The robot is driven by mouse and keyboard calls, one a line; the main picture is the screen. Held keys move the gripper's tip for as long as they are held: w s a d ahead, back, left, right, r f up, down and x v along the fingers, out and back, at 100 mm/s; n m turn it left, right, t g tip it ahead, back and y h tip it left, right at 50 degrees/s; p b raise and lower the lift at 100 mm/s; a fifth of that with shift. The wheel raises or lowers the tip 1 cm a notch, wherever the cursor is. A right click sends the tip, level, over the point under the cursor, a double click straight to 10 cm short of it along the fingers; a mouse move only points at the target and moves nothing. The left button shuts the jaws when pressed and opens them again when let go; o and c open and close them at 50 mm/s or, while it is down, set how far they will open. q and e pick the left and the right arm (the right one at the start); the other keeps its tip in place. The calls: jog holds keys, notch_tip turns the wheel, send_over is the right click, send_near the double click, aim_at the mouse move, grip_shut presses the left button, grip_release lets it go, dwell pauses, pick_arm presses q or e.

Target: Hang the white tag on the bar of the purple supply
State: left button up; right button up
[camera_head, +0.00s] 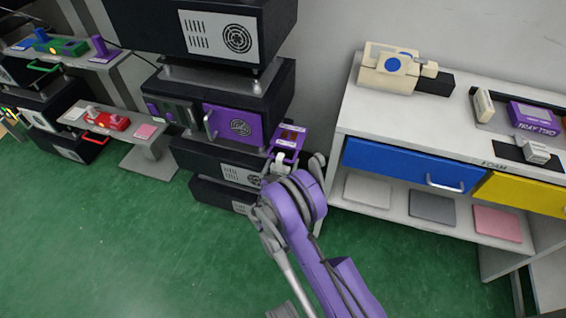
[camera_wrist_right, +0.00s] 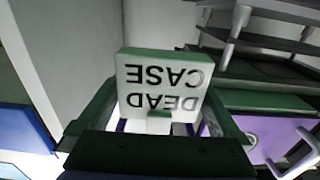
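The white tag (camera_wrist_right: 162,85) reads "DEAD CASE", upside down, in the right wrist view. My right gripper (camera_wrist_right: 160,118) is shut on it, with dark fingers at its two sides. I cannot tell which purple unit is the supply. The tag and gripper appear apart from that handle. My left gripper is out of view.
A white bench (camera_head: 375,115) with a blue drawer (camera_head: 415,165) stands close to the right. Other black units (camera_head: 225,35) sit above the purple panel. Grey stands with green and red devices (camera_head: 106,121) are at the left. The green floor (camera_head: 110,235) is open in front.

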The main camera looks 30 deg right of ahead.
jog(key=shift+a, duration=0.1)
jog(key=v, duration=1)
jog(key=shift+s+a+p, duration=0.2)
jog(key=shift+s+p, duration=0.1)
jog(key=shift+p, duration=0.05)
jog(key=shift+r, duration=0.1)
